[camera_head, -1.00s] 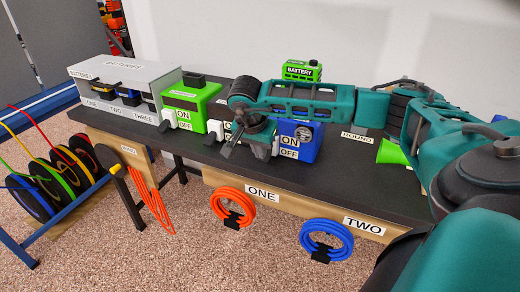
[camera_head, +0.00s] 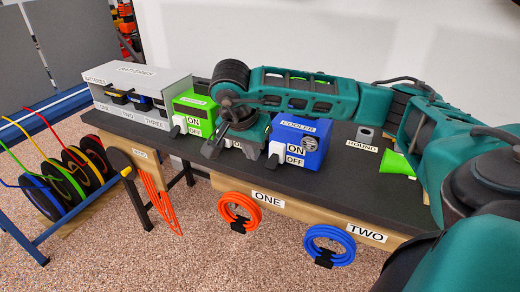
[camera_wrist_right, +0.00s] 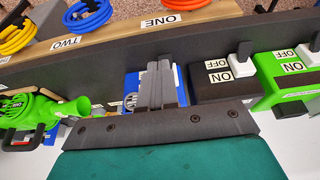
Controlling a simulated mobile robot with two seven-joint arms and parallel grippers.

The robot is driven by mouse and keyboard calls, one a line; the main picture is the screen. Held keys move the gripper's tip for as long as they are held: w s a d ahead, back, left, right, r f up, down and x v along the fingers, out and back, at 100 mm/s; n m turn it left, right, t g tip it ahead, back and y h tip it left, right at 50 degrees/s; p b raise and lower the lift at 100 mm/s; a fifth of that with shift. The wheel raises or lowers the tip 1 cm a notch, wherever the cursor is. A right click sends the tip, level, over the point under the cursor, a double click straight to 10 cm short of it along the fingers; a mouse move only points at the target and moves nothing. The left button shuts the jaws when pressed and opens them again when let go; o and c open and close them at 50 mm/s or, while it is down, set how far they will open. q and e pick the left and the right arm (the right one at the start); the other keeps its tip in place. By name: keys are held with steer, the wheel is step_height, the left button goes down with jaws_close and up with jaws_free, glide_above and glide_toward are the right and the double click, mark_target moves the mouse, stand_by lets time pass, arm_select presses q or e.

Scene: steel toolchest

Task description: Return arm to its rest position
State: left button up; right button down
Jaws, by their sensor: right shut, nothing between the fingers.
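My right arm (camera_head: 310,92) is teal and dark grey and reaches in from the right across the bench. My right gripper (camera_head: 212,148) hangs at its end, in front of the gap between the green charger box and the blue cooler box. In the right wrist view the right gripper (camera_wrist_right: 160,85) shows its two grey fingers pressed together with nothing between them. The fingers hide part of the blue cooler in that view. My left gripper does not show.
The black bench (camera_head: 345,185) carries a battery rack (camera_head: 135,90), a green box (camera_head: 195,108), a blue cooler (camera_head: 300,140) and a green blower (camera_head: 398,163). Orange hose (camera_head: 240,212) and blue hose (camera_head: 330,245) coils hang on the front. Cable reels (camera_head: 45,200) stand at left.

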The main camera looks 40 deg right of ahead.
steer(key=shift+s+a+r, duration=0.25)
steer(key=shift+a+r, duration=0.25)
steer(key=shift+a, duration=0.15)
